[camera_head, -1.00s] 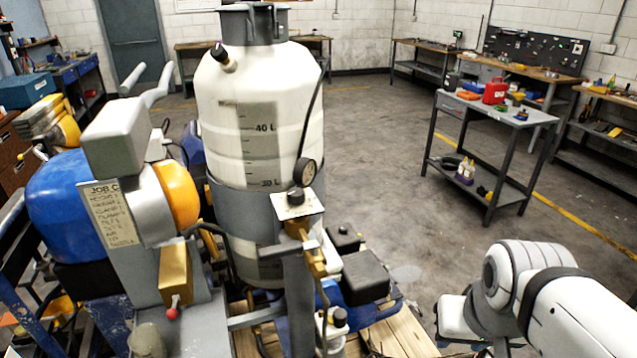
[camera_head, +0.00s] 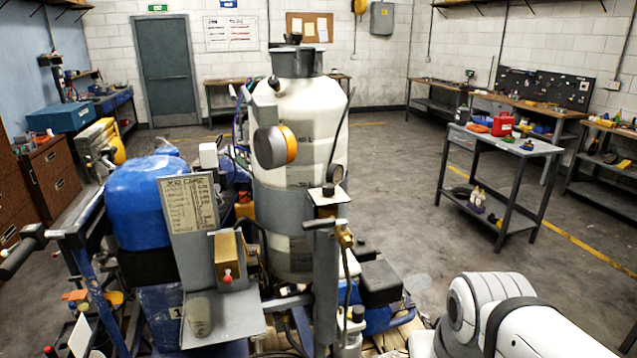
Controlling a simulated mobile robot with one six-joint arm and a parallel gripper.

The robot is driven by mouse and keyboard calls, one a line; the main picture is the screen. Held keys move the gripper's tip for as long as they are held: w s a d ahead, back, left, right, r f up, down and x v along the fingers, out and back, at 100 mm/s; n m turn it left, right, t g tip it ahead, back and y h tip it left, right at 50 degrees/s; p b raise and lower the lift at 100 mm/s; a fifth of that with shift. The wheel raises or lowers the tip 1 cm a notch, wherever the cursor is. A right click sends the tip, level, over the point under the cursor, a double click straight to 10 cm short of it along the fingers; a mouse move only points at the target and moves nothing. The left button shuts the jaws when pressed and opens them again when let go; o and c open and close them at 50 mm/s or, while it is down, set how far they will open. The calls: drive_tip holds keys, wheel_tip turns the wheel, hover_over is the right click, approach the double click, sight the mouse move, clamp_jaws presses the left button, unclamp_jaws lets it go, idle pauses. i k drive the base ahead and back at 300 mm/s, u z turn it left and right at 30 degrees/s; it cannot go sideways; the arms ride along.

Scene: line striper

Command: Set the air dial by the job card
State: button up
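The job card (camera_head: 190,203) stands on a grey panel left of the tank; its heading reads JOB CARD, but its handwritten lines are too small to read. A black knob (camera_head: 328,190) sits on a pale square plate, likely the air dial; its setting is unreadable. A round gauge (camera_head: 336,174) stands just behind it, seen nearly edge-on. My white arm (camera_head: 530,320) fills the lower right.
The striper's white tank (camera_head: 318,115) rises behind the knob. A blue rounded body (camera_head: 150,200) is left of the card. A brass-coloured block (camera_head: 229,258) with a red-tipped lever sits below it. A grey workbench (camera_head: 505,145) stands right; open floor lies between it and the striper.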

sight(328, 189)
drive_tip(key=u, duration=0.1)
drive_tip(key=i, duration=1)
